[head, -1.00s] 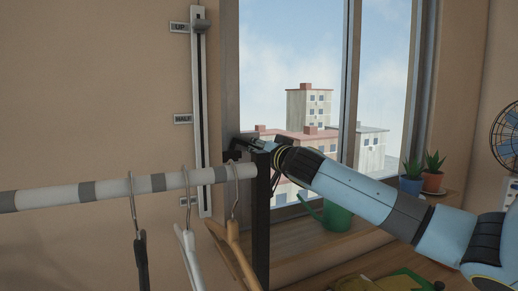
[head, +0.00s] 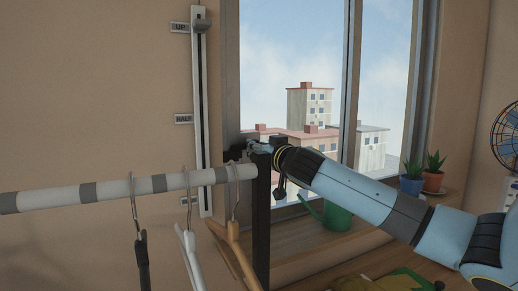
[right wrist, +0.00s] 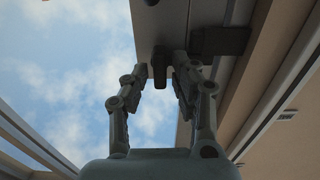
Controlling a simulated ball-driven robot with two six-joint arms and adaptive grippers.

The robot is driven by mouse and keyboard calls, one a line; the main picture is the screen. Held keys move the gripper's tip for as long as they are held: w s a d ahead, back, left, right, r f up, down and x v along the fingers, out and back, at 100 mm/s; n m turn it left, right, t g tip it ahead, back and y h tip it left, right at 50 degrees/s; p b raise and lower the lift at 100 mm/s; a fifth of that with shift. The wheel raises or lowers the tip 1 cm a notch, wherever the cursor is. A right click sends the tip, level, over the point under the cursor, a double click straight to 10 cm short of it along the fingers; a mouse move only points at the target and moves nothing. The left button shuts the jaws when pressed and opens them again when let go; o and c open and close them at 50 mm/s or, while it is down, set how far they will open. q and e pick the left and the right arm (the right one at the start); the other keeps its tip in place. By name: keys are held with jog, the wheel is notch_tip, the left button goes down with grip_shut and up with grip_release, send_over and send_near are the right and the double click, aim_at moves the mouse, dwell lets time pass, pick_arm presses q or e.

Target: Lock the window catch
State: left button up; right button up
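The window catch shows in the right wrist view as a small dark lever (right wrist: 159,74) on the grey window frame (right wrist: 158,30). My right gripper (right wrist: 160,70) has its two fingers apart, one on each side of the lever. The right finger looks very close to the lever; whether it touches cannot be told. In the head view my right gripper (head: 257,147) reaches to the left side of the window frame, partly hidden behind the rack's black post. The catch is hard to make out there. My left gripper is not in view.
A clothes rail (head: 110,188) with several hangers and its black post (head: 261,225) stand in front of the window's left side. A dark block (right wrist: 220,41) sits on the frame beside the lever. A green watering can (head: 337,217) and potted plants (head: 411,185) stand by the window.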

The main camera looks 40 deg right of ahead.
jog(key=shift+o, duration=0.6)
jog(key=v, duration=1.2)
